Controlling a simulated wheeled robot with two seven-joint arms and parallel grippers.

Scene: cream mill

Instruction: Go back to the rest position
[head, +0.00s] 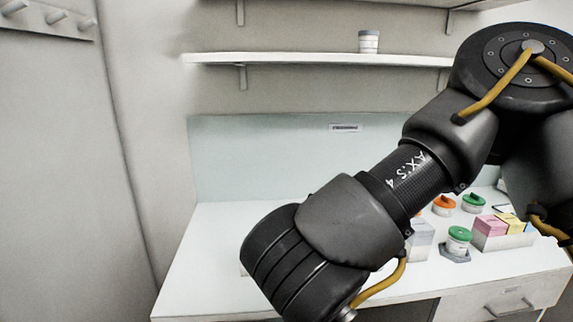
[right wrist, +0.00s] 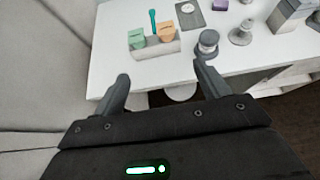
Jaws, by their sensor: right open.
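My right arm reaches across the head view from the right, in front of the white worktop (head: 215,250); its gripper is out of that view. In the right wrist view my right gripper (right wrist: 161,73) is open, its two fingers wide apart with nothing held between them. It hangs by the front edge of the worktop, which also shows there (right wrist: 110,62). My left gripper is in neither view.
Lidded jars with green (head: 458,241) and orange (head: 443,205) lids and a holder of coloured packets (head: 503,241) stand right of my forearm. A small jar (head: 368,42) is on the shelf (head: 290,59). The wrist view shows a tray (right wrist: 156,50) and a dark-lidded jar (right wrist: 208,42).

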